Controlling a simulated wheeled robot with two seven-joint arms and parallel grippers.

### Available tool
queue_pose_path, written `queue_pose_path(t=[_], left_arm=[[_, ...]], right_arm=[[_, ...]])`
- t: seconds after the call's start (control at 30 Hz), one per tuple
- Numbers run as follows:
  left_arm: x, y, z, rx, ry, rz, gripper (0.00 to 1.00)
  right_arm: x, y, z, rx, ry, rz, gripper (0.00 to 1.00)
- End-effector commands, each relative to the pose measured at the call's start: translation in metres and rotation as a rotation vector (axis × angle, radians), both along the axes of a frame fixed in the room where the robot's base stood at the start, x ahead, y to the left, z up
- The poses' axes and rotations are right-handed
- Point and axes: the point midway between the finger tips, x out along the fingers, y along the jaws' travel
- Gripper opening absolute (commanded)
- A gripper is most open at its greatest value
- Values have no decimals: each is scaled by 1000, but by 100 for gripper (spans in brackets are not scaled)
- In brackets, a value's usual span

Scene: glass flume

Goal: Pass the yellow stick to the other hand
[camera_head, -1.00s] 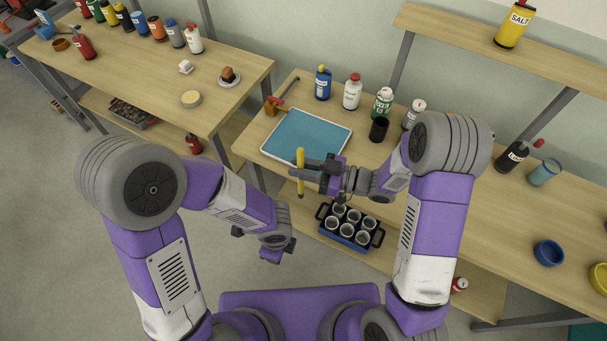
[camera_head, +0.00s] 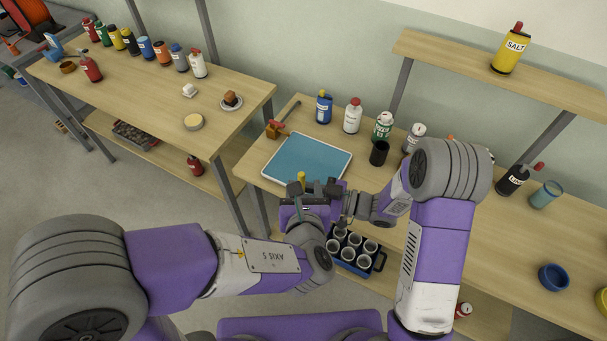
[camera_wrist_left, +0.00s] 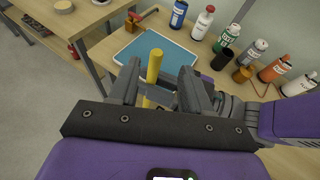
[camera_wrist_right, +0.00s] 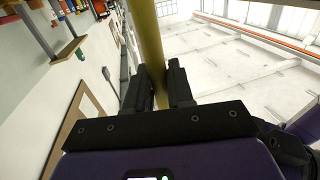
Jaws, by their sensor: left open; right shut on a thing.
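The yellow stick (camera_head: 301,179) stands roughly upright in front of the blue tray; in the head view only its top shows above my grippers. My right gripper (camera_wrist_right: 158,88) is shut on the stick, which runs up between its fingers in the right wrist view (camera_wrist_right: 147,35). My left gripper (camera_head: 307,192) is open, with the stick between its spread fingers. In the left wrist view the stick (camera_wrist_left: 153,68) rises between the left fingers (camera_wrist_left: 160,85), with a gap at least on one side. The lower part of the stick is hidden in the head view.
The blue tray (camera_head: 306,159) lies on the workbench just beyond the grippers. Bottles and a dark cup (camera_head: 379,153) stand along the bench. A blue caddy of white cups (camera_head: 356,252) sits on the shelf below. A second table (camera_head: 150,95) stands at left.

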Motion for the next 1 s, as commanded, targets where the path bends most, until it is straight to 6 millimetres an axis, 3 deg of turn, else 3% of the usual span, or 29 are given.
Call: queue_pose_path(t=[0.2, 0.4, 0.83, 0.87, 1.0], left_arm=[[40, -1, -18, 1, 5, 5, 48], [64, -3, -28, -1, 4, 3, 48], [74, -3, -31, -1, 3, 2, 48], [74, -3, -31, -1, 3, 2, 47], [74, -3, -31, -1, 3, 2, 25]], right_arm=[[0, 0, 0, 0, 0, 0, 0], [0, 0, 0, 0, 0, 0, 0], [0, 0, 0, 0, 0, 0, 0], [0, 0, 0, 0, 0, 0, 0], [0, 0, 0, 0, 0, 0, 0]])
